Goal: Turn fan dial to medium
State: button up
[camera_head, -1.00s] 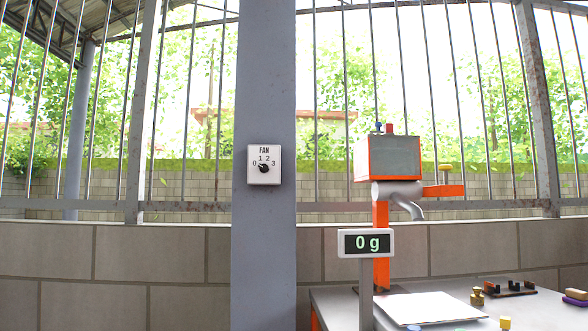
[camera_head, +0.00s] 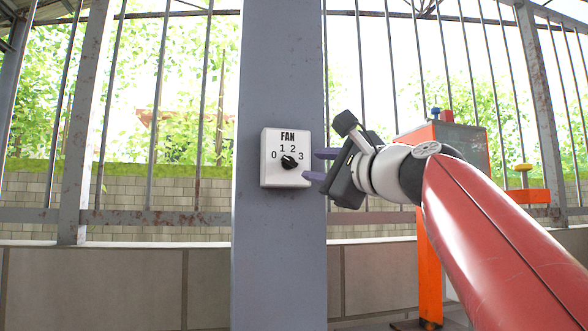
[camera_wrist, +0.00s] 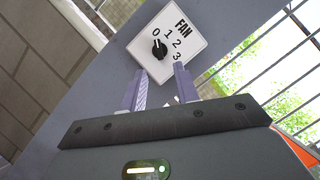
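The white fan dial plate (camera_head: 272,178) is mounted on the grey post, with marks 0, 1, 2 and 3 around a black knob (camera_head: 288,162). The knob's pale mark seems to face the 0 side; its exact setting is hard to tell. The knob also shows in the wrist view (camera_wrist: 159,48), upper middle, with the plate tilted. My gripper (camera_head: 316,165) is just right of the plate in the head view. In the wrist view my gripper (camera_wrist: 160,70) has its two purple fingers apart and empty, with the knob beyond the tips. The fingers do not appear to touch the knob.
The grey post (camera_head: 278,255) stands behind the dial, with a barred fence and a low block wall (camera_head: 120,285) on both sides. An orange machine (camera_head: 430,270) stands at the right, partly hidden by my arm. Space left of the dial is clear.

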aim_at(293, 163)
jog(key=p+x, duration=0.3)
jog(key=x, duration=0.3)
jog(key=shift+a+r, duration=0.15)
jog(key=shift+r, duration=0.05)
jog(key=shift+w+a, duration=0.3)
jog(key=shift+w, duration=0.15)
jog(key=shift+f, duration=0.1)
jog(key=c, duration=0.6)
jog(key=shift+c, duration=0.2)
